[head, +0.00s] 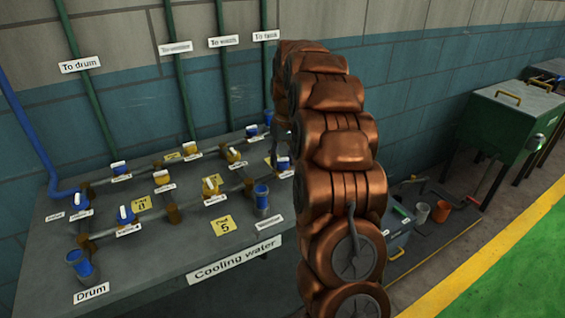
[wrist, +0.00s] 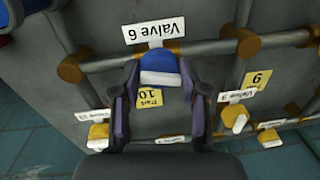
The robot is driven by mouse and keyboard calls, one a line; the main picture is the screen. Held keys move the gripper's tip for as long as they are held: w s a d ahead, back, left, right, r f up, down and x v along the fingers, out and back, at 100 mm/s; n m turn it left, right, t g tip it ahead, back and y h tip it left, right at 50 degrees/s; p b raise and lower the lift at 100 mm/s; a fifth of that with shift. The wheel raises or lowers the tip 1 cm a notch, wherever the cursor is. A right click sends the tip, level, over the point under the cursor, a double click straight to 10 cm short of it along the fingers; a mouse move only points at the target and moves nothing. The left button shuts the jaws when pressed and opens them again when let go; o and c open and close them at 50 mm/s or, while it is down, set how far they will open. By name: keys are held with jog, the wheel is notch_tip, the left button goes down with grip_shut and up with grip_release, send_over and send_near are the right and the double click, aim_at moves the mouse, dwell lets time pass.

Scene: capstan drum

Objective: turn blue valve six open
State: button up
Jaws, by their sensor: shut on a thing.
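The blue valve six (wrist: 160,66) has a blue body and a white handle, under an upside-down label (wrist: 153,32) reading "Valve 6" in the wrist view. My gripper (wrist: 161,84) is shut on it, with one dark finger on each side. The white handle runs left to right between the fingers, roughly along the pipe. In the head view my copper-coloured arm reaches to the right end of the pipework, where a blue valve (head: 283,162) shows beside it. The gripper is mostly hidden there.
The grey "Cooling water" table (head: 190,262) carries pipes with several blue and yellow valves. A blue cup (head: 262,196) stands near its right edge, another (head: 80,262) at the "Drum" label. Green pipes (head: 185,90) rise behind. A green cabinet (head: 505,120) stands right.

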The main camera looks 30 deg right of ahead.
aim_at(284, 160)
jog(key=shift+d+n+b, duration=0.1)
jog(key=shift+n+b, duration=0.2)
jog(key=shift+n, duration=1.3)
jog(key=o, duration=1)
jog(key=shift+d, duration=0.1)
jog(key=shift+o, duration=0.5)
jog(key=shift+r, duration=0.1)
notch_tip(284, 160, up, 6)
jog(key=shift+w+d+r, duration=0.1)
jog(key=shift+w+d, duration=0.05)
jog(key=shift+r, duration=0.55)
